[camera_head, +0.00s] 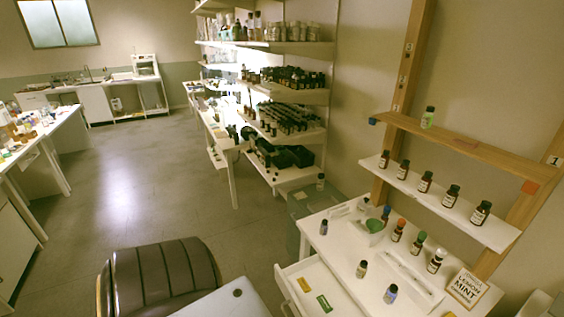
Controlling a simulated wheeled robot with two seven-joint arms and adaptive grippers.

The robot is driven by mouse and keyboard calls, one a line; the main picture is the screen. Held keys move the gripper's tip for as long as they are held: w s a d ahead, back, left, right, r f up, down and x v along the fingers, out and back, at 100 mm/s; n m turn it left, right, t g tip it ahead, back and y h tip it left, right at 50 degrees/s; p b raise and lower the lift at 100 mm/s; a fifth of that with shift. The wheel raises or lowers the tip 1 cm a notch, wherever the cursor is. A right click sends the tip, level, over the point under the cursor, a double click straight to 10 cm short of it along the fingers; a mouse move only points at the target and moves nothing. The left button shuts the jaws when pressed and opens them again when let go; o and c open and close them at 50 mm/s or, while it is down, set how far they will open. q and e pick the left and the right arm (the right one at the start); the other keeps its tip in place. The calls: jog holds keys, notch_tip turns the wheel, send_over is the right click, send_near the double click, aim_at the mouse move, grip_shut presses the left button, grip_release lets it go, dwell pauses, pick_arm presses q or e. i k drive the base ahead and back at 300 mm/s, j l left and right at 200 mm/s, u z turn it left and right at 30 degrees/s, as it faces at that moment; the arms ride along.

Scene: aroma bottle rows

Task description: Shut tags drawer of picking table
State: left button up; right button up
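The white picking table (345,255) stands at the lower right. Its tags drawer (283,287) is pulled open on the table's left side, and the picture's bottom edge cuts it off. A yellow tag (303,285) and a green tag (324,303) lie inside the drawer. Neither of my grippers is in view.
Small bottles, a green-topped container (374,225) and a lemon mint sign (467,288) stand on the table. A wooden rack with a white bottle shelf (440,208) rises behind. A dark ribbed chair (155,275) stands left of the drawer. Open floor (150,185) lies beyond.

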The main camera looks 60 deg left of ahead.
aim_at(318, 276)
jog(key=i+l+u, duration=0.1)
jog(key=u, duration=1.65)
